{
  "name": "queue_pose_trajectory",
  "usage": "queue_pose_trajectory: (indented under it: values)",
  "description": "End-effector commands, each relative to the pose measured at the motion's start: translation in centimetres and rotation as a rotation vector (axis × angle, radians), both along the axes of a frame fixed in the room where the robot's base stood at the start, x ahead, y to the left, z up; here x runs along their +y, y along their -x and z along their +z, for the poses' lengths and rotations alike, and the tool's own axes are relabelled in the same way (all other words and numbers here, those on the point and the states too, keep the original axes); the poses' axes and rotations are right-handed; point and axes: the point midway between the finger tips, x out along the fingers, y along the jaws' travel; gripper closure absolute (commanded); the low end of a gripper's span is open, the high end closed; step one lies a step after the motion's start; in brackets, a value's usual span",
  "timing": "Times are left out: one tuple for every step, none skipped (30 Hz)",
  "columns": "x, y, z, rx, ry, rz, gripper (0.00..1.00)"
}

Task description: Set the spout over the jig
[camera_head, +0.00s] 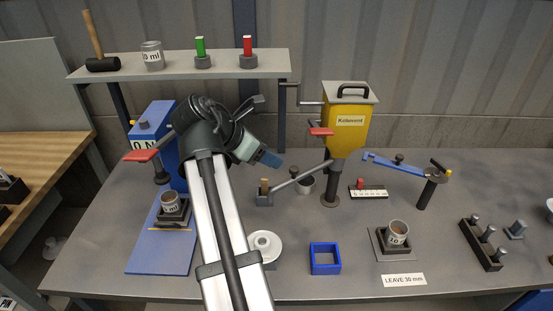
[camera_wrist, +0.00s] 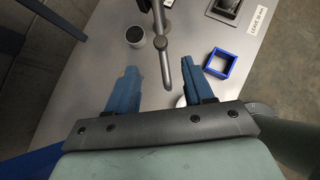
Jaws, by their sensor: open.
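The yellow hopper (camera_head: 347,125) stands on a dark post at the back middle. Its grey spout (camera_head: 312,172) slopes down to the left, with a small dark knob on it. In the wrist view the spout (camera_wrist: 165,65) lies between my fingers, pointing toward the palm; I see no grip on it. My gripper (camera_head: 270,159) is open, above and left of the spout; its blue fingers show in the wrist view (camera_wrist: 160,85). The likely jig (camera_head: 380,250) is a dark square holder with a grey cup (camera_head: 397,233) in it, at the front right.
A blue square frame (camera_head: 325,271) and a white round part (camera_head: 265,262) lie at the front. A dark cup (camera_head: 306,184) stands beside the hopper post. A blue swing arm (camera_head: 383,161) on a post is at the right. A shelf (camera_head: 180,66) is behind.

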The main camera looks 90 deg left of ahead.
Motion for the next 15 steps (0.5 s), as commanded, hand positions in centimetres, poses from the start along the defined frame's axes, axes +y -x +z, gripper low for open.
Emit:
queue_pose_trajectory:
  values:
    - [-0.18,0.34,0.41,0.000,-0.001,0.001,0.48]
    - [-0.27,0.47,0.56,0.000,-0.001,0.001,0.48]
    - [-0.37,0.64,0.72,0.000,-0.001,0.001,0.48]
    - [-0.45,0.74,0.82,0.000,0.000,0.001,0.48]
    - [-0.50,0.82,0.91,0.000,0.000,0.001,0.48]
    - [-0.56,0.89,0.99,0.000,0.000,0.001,0.48]
    - [-0.59,0.93,1.04,0.000,0.000,0.001,0.48]
    - [-0.61,0.95,1.07,0.000,0.001,0.001,0.48]
    - [-0.63,0.96,1.09,0.000,0.001,0.001,0.48]
    - [-0.63,0.96,1.09,0.000,0.001,0.001,0.48]
    - [-0.63,0.96,1.09,0.000,0.001,0.001,0.48]
    - [-0.63,0.96,1.09,0.000,0.001,0.001,0.48]
    - [-0.63,0.96,1.09,0.000,0.001,0.001,0.48]
    - [-0.63,0.95,1.09,0.000,0.001,0.001,0.48]
    - [-0.63,0.94,1.09,0.000,0.000,0.000,0.48]
